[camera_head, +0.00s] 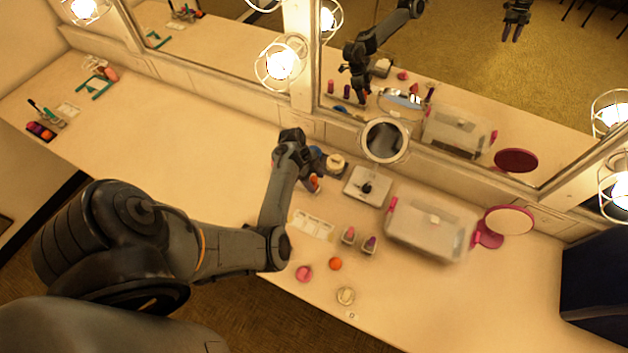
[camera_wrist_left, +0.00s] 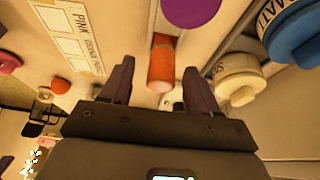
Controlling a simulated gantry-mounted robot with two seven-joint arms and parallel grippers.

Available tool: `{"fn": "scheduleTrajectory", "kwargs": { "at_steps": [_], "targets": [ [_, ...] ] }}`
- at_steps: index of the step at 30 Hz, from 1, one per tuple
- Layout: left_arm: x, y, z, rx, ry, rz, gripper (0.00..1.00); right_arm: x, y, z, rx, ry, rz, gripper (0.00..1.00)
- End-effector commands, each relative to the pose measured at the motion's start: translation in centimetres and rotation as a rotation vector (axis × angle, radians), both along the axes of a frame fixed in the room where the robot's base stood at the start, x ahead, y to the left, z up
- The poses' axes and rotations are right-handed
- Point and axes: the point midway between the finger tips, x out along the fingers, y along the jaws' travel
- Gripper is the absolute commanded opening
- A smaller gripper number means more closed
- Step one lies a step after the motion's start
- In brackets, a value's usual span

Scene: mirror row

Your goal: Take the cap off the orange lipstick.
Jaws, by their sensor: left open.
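The orange lipstick (camera_head: 315,184) stands on the counter just beside my left gripper (camera_head: 306,172), partly hidden by it in the head view. In the left wrist view it is an orange-red cylinder (camera_wrist_left: 161,66) seen between and just beyond the fingers. My left gripper (camera_wrist_left: 160,85) is open, with one finger on each side of the lipstick and no visible contact. My right gripper is not directly in view.
A blue jar (camera_wrist_left: 298,32) and a cream-lidded jar (camera_wrist_left: 238,78) stand close by on the right in the wrist view. A label card (camera_head: 312,224), two small lipsticks, a silver box (camera_head: 367,187), a round mirror (camera_head: 385,140) and a clear case (camera_head: 430,228) are nearby.

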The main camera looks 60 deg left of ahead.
Motion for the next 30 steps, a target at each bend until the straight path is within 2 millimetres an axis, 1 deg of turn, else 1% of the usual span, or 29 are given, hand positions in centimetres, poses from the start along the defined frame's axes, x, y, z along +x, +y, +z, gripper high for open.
{"fn": "scheduleTrajectory", "kwargs": {
  "at_steps": [2,3,14,15,23,30],
  "targets": [
    [0.0,0.0,0.0,0.000,0.000,0.000,0.61,0.0,0.1,0.0,0.002,0.000,-0.001,0.43],
    [0.0,0.0,0.0,0.000,0.000,0.000,0.59,0.0,0.1,0.0,0.004,0.001,-0.002,0.43],
    [0.0,0.0,0.0,0.000,0.000,-0.001,0.04,0.0,0.2,0.0,0.007,0.001,-0.004,0.43],
    [0.0,0.0,0.0,0.001,-0.001,-0.001,0.02,0.0,0.2,0.0,0.007,0.001,-0.004,0.43],
    [0.0,0.0,0.2,0.000,0.000,-0.001,0.02,0.0,0.1,0.1,0.004,0.002,-0.002,0.43],
    [0.3,-0.2,1.2,0.001,-0.001,-0.008,0.02,0.0,-0.1,1.1,-0.003,0.002,0.003,0.43]
  ]
}}
